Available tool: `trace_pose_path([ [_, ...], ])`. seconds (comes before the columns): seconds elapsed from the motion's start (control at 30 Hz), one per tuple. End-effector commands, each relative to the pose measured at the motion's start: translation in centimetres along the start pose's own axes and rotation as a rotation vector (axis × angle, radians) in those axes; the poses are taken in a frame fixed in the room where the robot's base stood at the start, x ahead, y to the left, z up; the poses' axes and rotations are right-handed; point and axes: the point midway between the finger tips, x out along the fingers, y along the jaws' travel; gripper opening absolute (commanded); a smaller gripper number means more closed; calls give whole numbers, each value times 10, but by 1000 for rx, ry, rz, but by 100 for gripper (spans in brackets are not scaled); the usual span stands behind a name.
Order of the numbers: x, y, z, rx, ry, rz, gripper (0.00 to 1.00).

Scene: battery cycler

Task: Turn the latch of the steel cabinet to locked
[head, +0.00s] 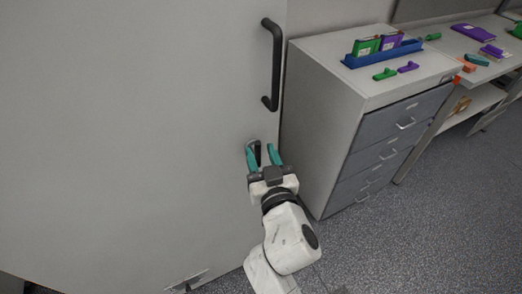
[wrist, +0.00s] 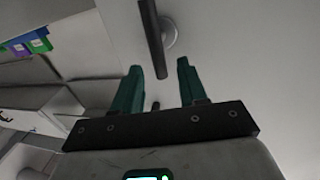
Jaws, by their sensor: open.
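The steel cabinet (head: 130,130) fills the left of the head view with a plain light grey door. Its latch (head: 257,148) is a small dark lever on a round metal base near the door's right edge, below the long handle. The lever looks roughly upright. In the wrist view the latch lever (wrist: 153,38) is a dark bar, its free end appearing between my fingertips. My gripper (head: 260,150) is open, with one teal finger on each side of the lever. The wrist view also shows my gripper (wrist: 159,68). I cannot tell whether either finger touches the lever.
A black bar handle (head: 277,65) is on the door above the latch. A grey drawer unit (head: 325,80) stands close on the right, with a blue tray (head: 352,61) and small green and purple items on top. A desk (head: 462,72) is beyond. Floor (head: 430,230) is clear at lower right.

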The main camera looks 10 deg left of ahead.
Motion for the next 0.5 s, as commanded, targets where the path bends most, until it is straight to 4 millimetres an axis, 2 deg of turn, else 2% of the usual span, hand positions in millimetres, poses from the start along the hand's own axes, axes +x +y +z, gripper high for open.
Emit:
trace_pose_path([
  [0.13,8,0,0,0,0,0,42],
  [0.4,9,0,0,1,-1,0,42],
  [0.5,9,0,0,1,0,0,34],
])
